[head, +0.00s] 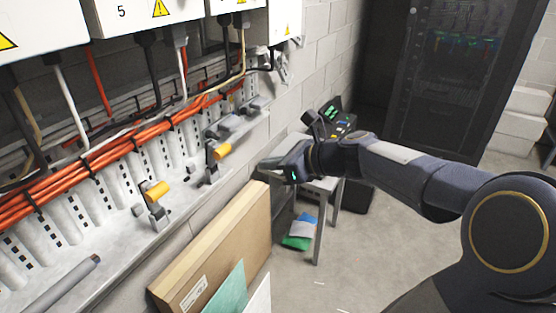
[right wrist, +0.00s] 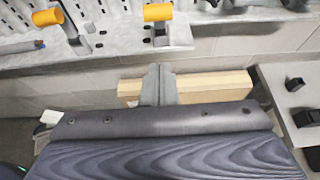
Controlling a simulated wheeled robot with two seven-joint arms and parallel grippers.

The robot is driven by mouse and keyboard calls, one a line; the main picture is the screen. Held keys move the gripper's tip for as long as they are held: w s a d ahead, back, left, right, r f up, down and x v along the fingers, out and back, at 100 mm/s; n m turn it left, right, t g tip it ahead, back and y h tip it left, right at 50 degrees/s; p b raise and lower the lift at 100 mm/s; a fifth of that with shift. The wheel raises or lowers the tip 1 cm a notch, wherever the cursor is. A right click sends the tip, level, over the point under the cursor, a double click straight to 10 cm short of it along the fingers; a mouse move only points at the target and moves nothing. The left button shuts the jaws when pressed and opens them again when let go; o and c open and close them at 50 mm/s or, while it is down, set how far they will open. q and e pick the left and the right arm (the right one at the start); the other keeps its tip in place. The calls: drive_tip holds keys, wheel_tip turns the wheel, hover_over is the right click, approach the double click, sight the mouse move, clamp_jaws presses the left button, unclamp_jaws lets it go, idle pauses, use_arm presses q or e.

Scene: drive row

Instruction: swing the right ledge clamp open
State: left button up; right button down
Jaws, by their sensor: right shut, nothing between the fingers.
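The right ledge clamp, with its orange grip (head: 222,151) and dark metal body (head: 211,165), stands on the grey ledge (head: 180,203) below the orange cables. The left ledge clamp (head: 156,192) has a similar orange grip. In the right wrist view the right clamp's grip (right wrist: 158,12) is at top centre and the left clamp's grip (right wrist: 47,17) at top left. My right gripper (head: 268,166) is off to the right of the right clamp, out from the ledge and touching neither clamp. Its fingers (right wrist: 157,85) are together and empty. My left gripper is not in view.
A cardboard panel (head: 215,245) leans below the ledge, with a green sheet (head: 226,290) in front. A small grey table (head: 325,184) carrying a dark device (head: 338,122) stands near my right gripper. A grey rod (head: 62,286) lies on the ledge at left. Open floor lies at lower right.

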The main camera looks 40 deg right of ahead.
sight(226, 151)
drive_tip(key=w+a, duration=0.3)
drive_tip(key=w, duration=0.5)
drive_tip(key=shift+w+a+f, duration=0.25)
drive_tip(key=shift+f, duration=0.2)
drive_tip(key=p, duration=0.2)
drive_tip(key=r+g+p, duration=0.1)
drive_tip(key=p, duration=0.2)
drive_tip(key=shift+w+a+r+p, duration=0.15)
drive_tip(key=shift+w+r+p, duration=0.15)
drive_tip(key=shift+w+a+p, duration=0.1)
drive_tip(key=shift+w+p, duration=0.05)
drive_tip(key=shift+p, duration=0.2)
drive_tip(key=shift+w, duration=0.15)
drive_tip(key=shift+f+h, duration=0.1)
drive_tip(key=shift+h, duration=0.2)
